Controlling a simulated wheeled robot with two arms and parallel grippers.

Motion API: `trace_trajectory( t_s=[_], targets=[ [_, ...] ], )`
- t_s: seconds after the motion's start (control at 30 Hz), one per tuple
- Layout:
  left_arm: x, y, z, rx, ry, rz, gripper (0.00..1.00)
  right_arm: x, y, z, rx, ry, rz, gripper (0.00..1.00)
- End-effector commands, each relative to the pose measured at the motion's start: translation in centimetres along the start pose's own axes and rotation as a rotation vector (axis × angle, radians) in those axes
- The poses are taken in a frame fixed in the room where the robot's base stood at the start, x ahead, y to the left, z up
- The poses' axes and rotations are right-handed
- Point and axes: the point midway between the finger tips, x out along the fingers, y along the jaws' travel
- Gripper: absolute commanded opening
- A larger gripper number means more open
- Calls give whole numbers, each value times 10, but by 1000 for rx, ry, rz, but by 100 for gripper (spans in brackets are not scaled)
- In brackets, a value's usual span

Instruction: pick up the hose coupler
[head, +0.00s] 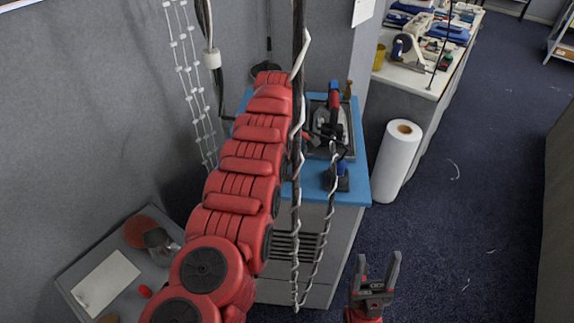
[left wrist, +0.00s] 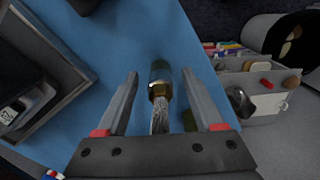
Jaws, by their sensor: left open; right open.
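The hose coupler (left wrist: 160,84) shows in the left wrist view as a dark green piece with a brass collar and a grey textured end towards the camera. It is over the blue top (left wrist: 130,40). My left gripper (left wrist: 160,76) is open, with one finger on each side of the coupler in the picture and visible gaps to both. I cannot tell whether the fingertips are down at its height. In the head view my red left arm covers that area, and I cannot make out the coupler there. My right gripper (head: 375,281) is open and empty, low in the head view.
A tray (left wrist: 58,95) with an iron (head: 330,118) in it lies beside the coupler on the blue top. A blue and black object (head: 338,177) is near the front edge. Cables hang in front. A white roll (head: 397,160) stands right; a low table (head: 112,280) holds a mug and paper.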

Motion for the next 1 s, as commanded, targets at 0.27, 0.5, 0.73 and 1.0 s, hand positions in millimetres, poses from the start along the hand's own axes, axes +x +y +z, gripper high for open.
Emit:
trace_trajectory(
  t_s=[0.27,0.5,0.73,1.0],
  targets=[
    [18,0,-1,0,1,2,69,10,0,-2,0,-1,0,62],
    [17,0,-1,-1,0,2,48,9,0,-1,0,-1,0,62],
    [17,0,-1,-1,0,2,6,9,0,-1,0,-1,0,62],
    [17,0,-1,-1,0,2,0,9,0,-1,0,-1,0,62]
  ],
)
